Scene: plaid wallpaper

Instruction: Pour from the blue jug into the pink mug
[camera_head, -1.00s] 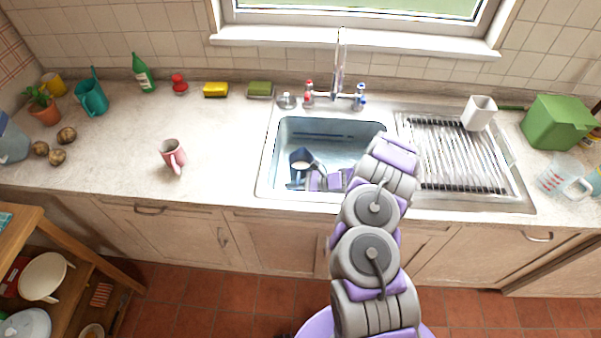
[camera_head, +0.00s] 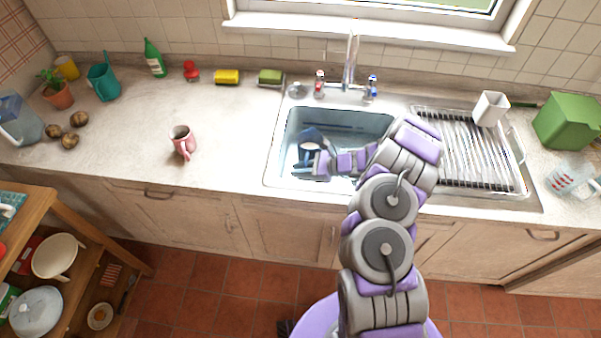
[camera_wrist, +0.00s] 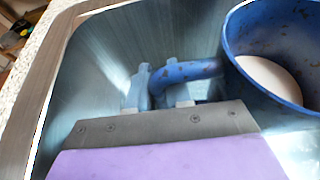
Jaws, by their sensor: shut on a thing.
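The blue jug (camera_head: 308,132) is inside the sink basin, towards its left side. In the wrist view the jug (camera_wrist: 238,62) is at the right, with pale contents inside and its handle pointing left. My gripper (camera_wrist: 160,84) is shut on that handle; in the head view my gripper (camera_head: 318,161) reaches the jug from the right. I cannot tell whether the jug's base touches the basin floor. The pink mug (camera_head: 183,143) stands upright on the counter left of the sink, apart from the jug, its handle towards the front.
The sink (camera_head: 277,160) has raised walls around the jug. A drying rack (camera_head: 470,150) and white cup (camera_head: 490,108) are to the right. Potatoes (camera_head: 70,140) and a clear pitcher (camera_head: 18,122) are at the far left. The counter between mug and sink is clear.

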